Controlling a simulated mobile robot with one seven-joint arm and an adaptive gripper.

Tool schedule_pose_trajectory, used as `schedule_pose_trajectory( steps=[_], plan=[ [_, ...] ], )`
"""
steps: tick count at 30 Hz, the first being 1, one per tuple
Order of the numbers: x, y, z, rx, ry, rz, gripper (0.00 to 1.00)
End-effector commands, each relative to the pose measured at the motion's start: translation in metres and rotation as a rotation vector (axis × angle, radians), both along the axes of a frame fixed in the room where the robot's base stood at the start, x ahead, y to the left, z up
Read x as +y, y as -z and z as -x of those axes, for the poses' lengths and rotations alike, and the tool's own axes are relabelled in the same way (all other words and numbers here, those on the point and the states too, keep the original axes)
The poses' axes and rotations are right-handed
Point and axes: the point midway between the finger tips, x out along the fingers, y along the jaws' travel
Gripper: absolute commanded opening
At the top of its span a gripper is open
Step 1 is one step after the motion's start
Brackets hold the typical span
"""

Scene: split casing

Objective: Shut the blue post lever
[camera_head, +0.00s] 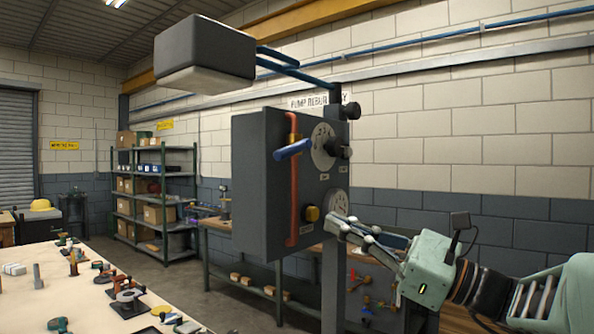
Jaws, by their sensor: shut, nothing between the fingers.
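A dark grey casing (262,190) stands on a post in the middle of the view. Near its top, a blue lever (292,149) sticks out, slanting down to the left across a vertical red pipe (293,195). My gripper (331,220) is shut and empty, low at the casing's right side. It is below and to the right of the blue lever, apart from it.
An upper round dial (323,146) with a black knob sits right of the lever. A lamp head (205,54) on blue arms overhangs the casing. A table with several small parts (60,290) is at lower left; shelves (155,200) stand behind.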

Motion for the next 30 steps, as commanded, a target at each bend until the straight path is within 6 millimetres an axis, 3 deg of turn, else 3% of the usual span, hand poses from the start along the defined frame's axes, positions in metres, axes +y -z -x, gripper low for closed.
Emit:
schedule_pose_trajectory(
  steps=[3,8,21,24,30],
  plan=[
    [-0.01,-0.01,0.0,-0.013,0.018,-0.052,0.0],
    [-0.001,-0.018,-0.005,-0.017,0.018,-0.061,0.0],
    [0.07,-0.052,-0.048,-0.016,0.016,-0.058,0.0],
    [0.069,-0.069,-0.042,-0.02,0.022,-0.058,0.0],
    [0.07,-0.084,-0.036,-0.016,0.021,-0.058,0.0]
  ],
)
